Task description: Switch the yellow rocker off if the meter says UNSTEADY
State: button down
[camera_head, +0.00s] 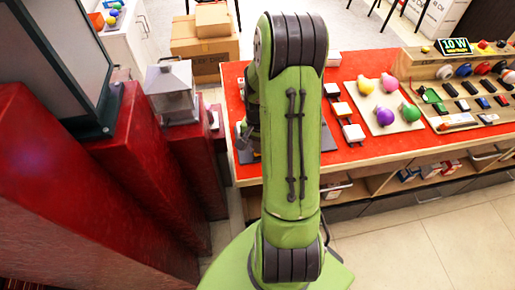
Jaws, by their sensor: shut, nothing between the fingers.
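A dark meter (455,46) with green figures reading "10 W" stands on a wooden board at the back right; a smaller line under the figures is too small to read. A row of small rockers or switches (464,105) sits on the wooden panel at the right, dark, blue and red; I cannot pick out a yellow rocker. My green arm rises in the middle and covers part of the red table. My gripper (244,136) shows only partly, left of the arm, low over the table's left end. It is shut and empty, well left of the panel.
The red-topped table (395,148) carries a board of coloured bulbs (386,103) and several small white-topped blocks (342,108). A lantern (170,88) and red pillars (95,180) stand close on the left. Cardboard boxes (204,45) lie behind. The tiled floor at front right is clear.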

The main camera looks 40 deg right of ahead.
jog(key=shift+f+b, duration=0.3)
jog(key=shift+f, duration=0.15)
notch_tip(320, 180, up, 7)
jog(key=p, duration=0.5)
jog(key=shift+r+p, duration=0.15)
jog(key=shift+p, duration=0.2)
jog(key=s+a+r+n+t+h, duration=0.15)
jog(key=a+r+n, duration=0.25)
jog(key=a+r, duration=0.45)
jog(key=s+a+r+n+t, duration=0.2)
jog(key=a+r+n, duration=0.2)
jog(key=a+r, duration=0.45)
jog(key=s+a+r+n+t+y, duration=0.1)
jog(key=s+a+r+n+t, duration=0.1)
jog(key=s, duration=0.5)
notch_tip(320, 180, up, 2)
jog(key=a+n, duration=0.1)
jog(key=n, duration=0.1)
jog(key=shift+s+r+n, duration=0.25)
jog(key=shift+s+n, duration=0.1)
jog(key=shift+n, duration=0.05)
